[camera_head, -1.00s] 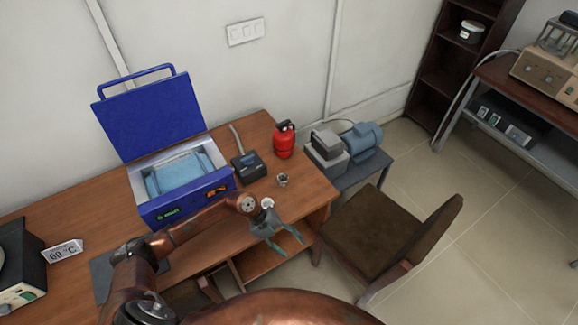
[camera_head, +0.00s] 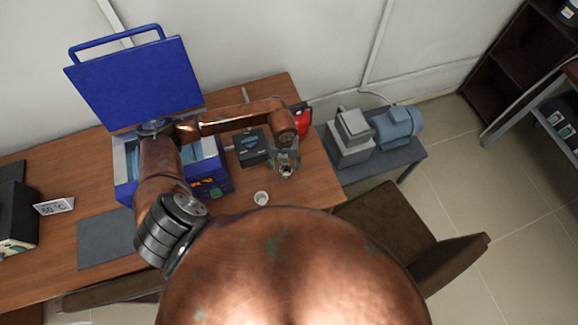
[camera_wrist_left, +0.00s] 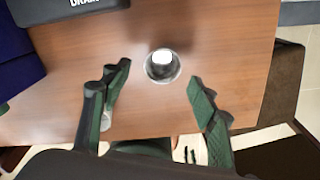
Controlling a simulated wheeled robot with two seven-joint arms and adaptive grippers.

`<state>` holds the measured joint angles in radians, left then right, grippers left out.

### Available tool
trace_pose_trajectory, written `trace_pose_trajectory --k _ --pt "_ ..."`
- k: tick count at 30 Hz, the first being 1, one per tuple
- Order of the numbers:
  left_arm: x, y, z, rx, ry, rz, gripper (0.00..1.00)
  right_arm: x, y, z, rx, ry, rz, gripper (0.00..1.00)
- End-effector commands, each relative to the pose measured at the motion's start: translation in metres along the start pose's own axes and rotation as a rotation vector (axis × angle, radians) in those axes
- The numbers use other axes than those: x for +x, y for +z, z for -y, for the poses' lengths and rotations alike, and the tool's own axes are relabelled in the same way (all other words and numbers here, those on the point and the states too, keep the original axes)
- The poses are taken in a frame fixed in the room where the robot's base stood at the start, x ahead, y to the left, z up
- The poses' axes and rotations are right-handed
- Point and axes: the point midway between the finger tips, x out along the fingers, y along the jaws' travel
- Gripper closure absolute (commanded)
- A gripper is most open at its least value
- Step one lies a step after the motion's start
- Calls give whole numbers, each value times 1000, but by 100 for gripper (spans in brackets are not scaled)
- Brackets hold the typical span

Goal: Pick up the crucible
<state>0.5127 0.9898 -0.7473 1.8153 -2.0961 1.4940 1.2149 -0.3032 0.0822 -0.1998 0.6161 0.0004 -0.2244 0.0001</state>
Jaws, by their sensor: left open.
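A small round metallic vessel with a white centre (camera_wrist_left: 162,66) stands on the wooden table in the left wrist view, ahead of and between the fingers. It also shows by the gripper in the head view (camera_head: 287,172). A small white cup (camera_head: 261,198) stands nearer me and to its left. I cannot tell for certain which of the two is the crucible. My left gripper (camera_head: 286,162) is open and points down over the metallic vessel. Its green-grey fingers (camera_wrist_left: 155,97) are spread wide, with nothing held between them. My right gripper is not in view.
The blue furnace (camera_head: 137,77) with raised lid stands left, partly behind my arm. A dark box (camera_head: 252,148) and a red canister (camera_head: 304,119) stand close to the gripper. A pump (camera_head: 398,127) stands right, a chair (camera_head: 405,235) in front. Table around the white cup is clear.

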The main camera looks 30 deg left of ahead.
Motion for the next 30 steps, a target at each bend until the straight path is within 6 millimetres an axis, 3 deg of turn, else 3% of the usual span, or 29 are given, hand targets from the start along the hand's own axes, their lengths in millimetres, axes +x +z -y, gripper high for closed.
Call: trace_pose_trajectory --k 8,12,15,18,21,30 --pt "40 12 7 -2 5 -13 46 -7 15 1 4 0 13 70" --pt "56 13 6 -3 4 -13 46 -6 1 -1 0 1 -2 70" --pt "60 13 6 -2 5 -12 46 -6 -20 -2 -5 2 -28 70" --pt "60 13 6 -2 4 -11 46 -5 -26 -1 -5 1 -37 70" --pt "60 13 6 -2 4 -11 47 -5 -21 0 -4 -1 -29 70" --pt "59 13 6 -2 4 -11 68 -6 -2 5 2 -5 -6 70"
